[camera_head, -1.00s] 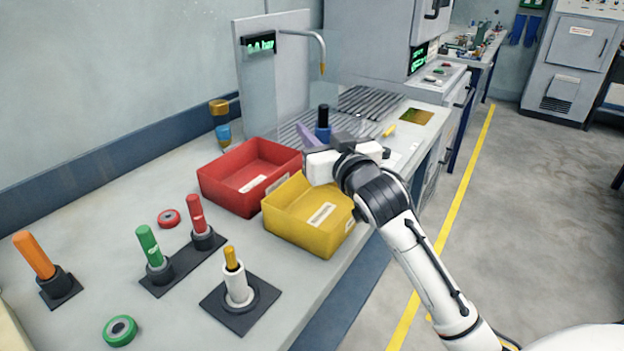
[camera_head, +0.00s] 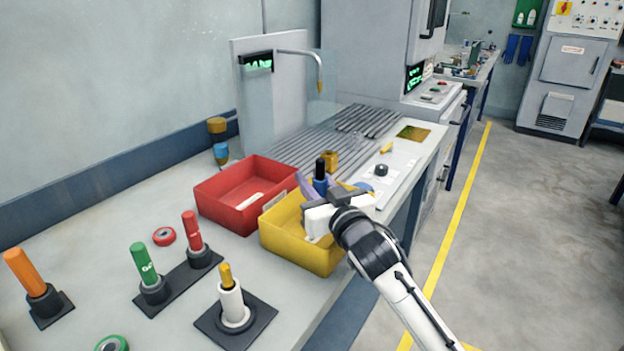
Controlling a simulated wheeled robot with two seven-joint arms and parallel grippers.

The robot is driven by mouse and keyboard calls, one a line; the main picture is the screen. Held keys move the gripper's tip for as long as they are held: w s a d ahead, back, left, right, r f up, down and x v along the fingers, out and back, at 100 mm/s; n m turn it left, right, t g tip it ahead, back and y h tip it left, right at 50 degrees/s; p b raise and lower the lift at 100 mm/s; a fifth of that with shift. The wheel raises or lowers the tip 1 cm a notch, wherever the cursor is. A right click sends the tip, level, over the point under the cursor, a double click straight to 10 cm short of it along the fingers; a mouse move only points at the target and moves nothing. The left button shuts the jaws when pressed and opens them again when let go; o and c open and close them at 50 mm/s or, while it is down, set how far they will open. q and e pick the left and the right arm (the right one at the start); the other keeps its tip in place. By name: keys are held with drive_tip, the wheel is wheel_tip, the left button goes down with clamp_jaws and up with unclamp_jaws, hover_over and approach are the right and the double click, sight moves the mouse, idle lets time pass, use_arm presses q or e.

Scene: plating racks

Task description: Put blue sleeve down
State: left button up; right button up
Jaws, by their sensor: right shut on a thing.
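The blue sleeve (camera_head: 320,184) is upright in my right gripper (camera_head: 319,194), with a black piece (camera_head: 320,164) standing out of its top. My left gripper is out of view.
A red bin (camera_head: 227,211) stands left of the yellow one. Green (camera_head: 144,263), red (camera_head: 192,232), orange (camera_head: 25,273) and white (camera_head: 231,303) pieces stand on dark bases in front. A ribbed rack (camera_head: 307,148) lies behind. A black knob (camera_head: 381,170) stands to the right.

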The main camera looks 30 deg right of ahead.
drive_tip(key=shift+f, duration=0.3)
drive_tip(key=o, duration=1)
approach(323, 192)
drive_tip(key=w, duration=0.2)
drive_tip(key=w+d, duration=0.1)
drive_tip(key=w, duration=0.1)
drive_tip(key=shift+w+f, duration=0.1)
drive_tip(key=shift+w, duration=0.2)
drive_tip(key=shift+s+a, duration=0.15)
drive_tip(key=shift+s, duration=0.4)
